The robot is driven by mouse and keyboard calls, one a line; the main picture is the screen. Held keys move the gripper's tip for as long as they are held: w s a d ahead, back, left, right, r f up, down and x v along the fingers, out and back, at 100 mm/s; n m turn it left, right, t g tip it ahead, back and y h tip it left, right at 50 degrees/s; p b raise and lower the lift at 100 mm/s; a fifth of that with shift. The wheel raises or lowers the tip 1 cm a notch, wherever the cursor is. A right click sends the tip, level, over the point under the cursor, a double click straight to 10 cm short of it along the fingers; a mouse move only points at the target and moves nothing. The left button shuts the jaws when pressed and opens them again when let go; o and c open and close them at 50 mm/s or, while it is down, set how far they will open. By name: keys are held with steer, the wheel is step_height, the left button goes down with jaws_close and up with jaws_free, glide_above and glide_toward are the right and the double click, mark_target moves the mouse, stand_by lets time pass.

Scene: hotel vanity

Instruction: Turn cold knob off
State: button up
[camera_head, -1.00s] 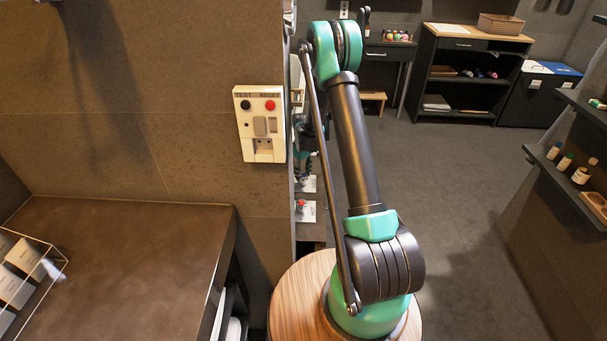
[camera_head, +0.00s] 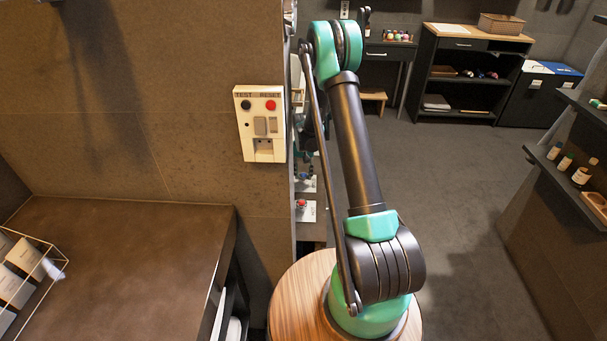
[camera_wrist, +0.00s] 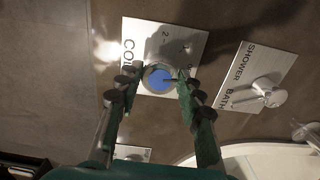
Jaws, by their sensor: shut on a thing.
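The cold knob (camera_wrist: 159,80) is a round blue-faced knob on a metal plate (camera_wrist: 198,37) lettered "CO…", the rest of the word being covered. It sits in the upper middle of the wrist view. My gripper (camera_wrist: 158,84) has one green and dark finger on each side of the knob and is shut on it. A dark pointer mark on the knob points to the right in this view. In the head view the gripper is mostly hidden behind the wall edge and my arm.
A "SHOWER / BATH" plate with a metal lever (camera_wrist: 266,92) is to the right in the wrist view, above a white basin or tub rim (camera_wrist: 270,150). In the head view, a red knob (camera_head: 301,203) shows beside the wall edge, and a TEST/RESET outlet (camera_head: 260,124) is on the wall.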

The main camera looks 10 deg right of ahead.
mark_target(304, 175)
steer(key=shift+m, duration=0.6)
steer(key=o, duration=1.2)
steer(key=shift+c, duration=0.2)
step_height(304, 175, up, 12)
